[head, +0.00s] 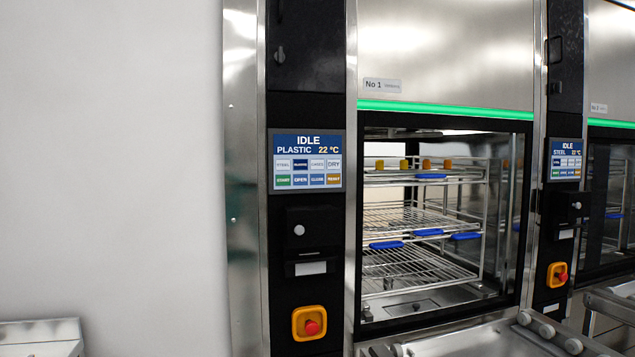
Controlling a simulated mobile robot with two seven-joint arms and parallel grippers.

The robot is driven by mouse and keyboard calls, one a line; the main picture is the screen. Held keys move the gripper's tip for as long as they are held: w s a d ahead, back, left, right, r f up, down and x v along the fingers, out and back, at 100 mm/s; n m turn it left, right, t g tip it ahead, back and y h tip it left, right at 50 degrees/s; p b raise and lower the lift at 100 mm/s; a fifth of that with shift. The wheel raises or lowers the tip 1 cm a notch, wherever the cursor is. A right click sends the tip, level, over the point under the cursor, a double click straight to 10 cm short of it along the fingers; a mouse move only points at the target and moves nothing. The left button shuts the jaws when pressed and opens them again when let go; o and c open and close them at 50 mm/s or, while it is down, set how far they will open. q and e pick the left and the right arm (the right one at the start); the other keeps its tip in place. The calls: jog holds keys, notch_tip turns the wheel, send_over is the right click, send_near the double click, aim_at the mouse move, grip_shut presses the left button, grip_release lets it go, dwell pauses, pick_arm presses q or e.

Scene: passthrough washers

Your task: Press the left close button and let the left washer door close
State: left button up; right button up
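The left washer, labelled No 1 (382,85), stands in the middle of the head view. Its control screen (305,160) is lit and reads IDLE, PLASTIC, 22 °C. The small blue close button (317,180) is in the bottom row, between the blue open button (300,180) and an orange button (333,180). The washer's chamber (420,230) appears open, and wire racks with blue and orange parts show clearly inside. A lit green strip (440,110) runs above the opening. Neither of my grippers is in view.
A red emergency button on a yellow base (309,323) sits below the screen. A second washer's screen (566,160) is at the right, with another yellow-based button (557,275) below. A metal roller ledge (490,340) projects at the front. The left wall is bare.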

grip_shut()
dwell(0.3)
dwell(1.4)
